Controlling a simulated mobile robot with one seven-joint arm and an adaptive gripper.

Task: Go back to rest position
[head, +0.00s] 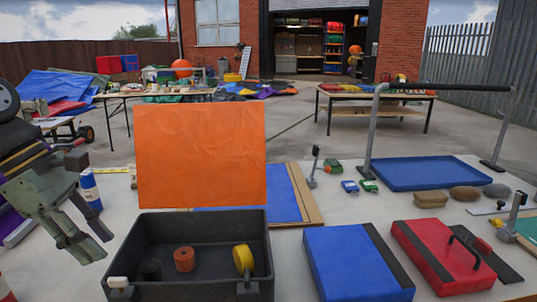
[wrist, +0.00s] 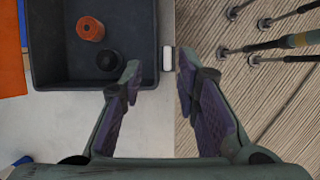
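My gripper (head: 90,244) hangs at the left of the head view, pointing down beside the black open box (head: 200,219). In the wrist view my gripper (wrist: 159,64) has its two purple-padded fingers well apart, with nothing held between them. Beyond the gap, a white latch (wrist: 167,58) shows on the box's side. The box holds an orange roll (head: 184,259), a black roll (head: 150,269) and a yellow roll (head: 243,259). The wrist view shows the orange roll (wrist: 90,29) and black roll (wrist: 110,58) clear of the fingers.
An orange sheet (head: 200,155) stands upright behind the box. A blue pad (head: 345,268) and a red case (head: 440,255) lie to its right. A blue-and-white can (head: 90,188) stands close to my gripper. Several metal stakes (wrist: 285,57) lie on ribbed ground at right in the wrist view.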

